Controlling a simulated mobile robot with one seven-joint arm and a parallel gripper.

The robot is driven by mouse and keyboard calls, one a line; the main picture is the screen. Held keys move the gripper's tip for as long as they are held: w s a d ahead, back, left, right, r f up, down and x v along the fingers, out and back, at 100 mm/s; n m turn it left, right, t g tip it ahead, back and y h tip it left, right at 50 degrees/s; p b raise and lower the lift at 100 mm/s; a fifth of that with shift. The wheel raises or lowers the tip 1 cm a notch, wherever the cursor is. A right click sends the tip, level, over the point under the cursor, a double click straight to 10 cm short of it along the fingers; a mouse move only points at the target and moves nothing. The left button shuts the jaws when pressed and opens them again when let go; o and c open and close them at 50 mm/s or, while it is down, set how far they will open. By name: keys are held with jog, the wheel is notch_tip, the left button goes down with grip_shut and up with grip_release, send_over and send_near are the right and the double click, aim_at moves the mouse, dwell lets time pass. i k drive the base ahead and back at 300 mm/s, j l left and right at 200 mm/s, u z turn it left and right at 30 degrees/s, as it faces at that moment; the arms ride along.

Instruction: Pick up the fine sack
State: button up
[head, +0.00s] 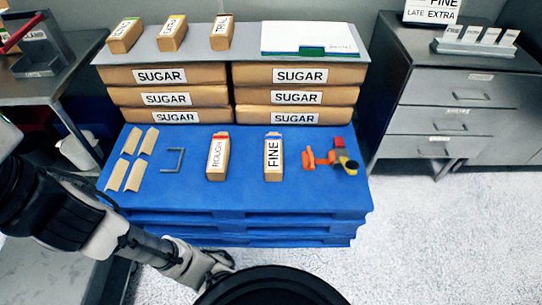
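The fine sack (273,158) is a small tan upright pack with a white FINE label and a blue top. It stands on the blue pallet (245,198), right of the similar ROUGH sack (217,158), which has a red top. My gripper (222,264) is at the end of my arm, low in the head view, in front of the pallet and apart from the fine sack. Its fingers are small and partly hidden by a black round shape, so I cannot tell whether it is open or shut.
An orange tool (322,159) lies right of the fine sack. A grey bracket (174,160) and several tan pieces (134,143) lie to the left. Stacked SUGAR sacks (168,98) stand behind. A grey drawer cabinet (455,117) is at right; the floor (450,235) before it is clear.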

aim_at(273, 150)
jog(key=i+z, duration=0.2)
jog(key=i, duration=0.45)
jog(key=i+j+z, duration=0.2)
jog(key=i, duration=0.4)
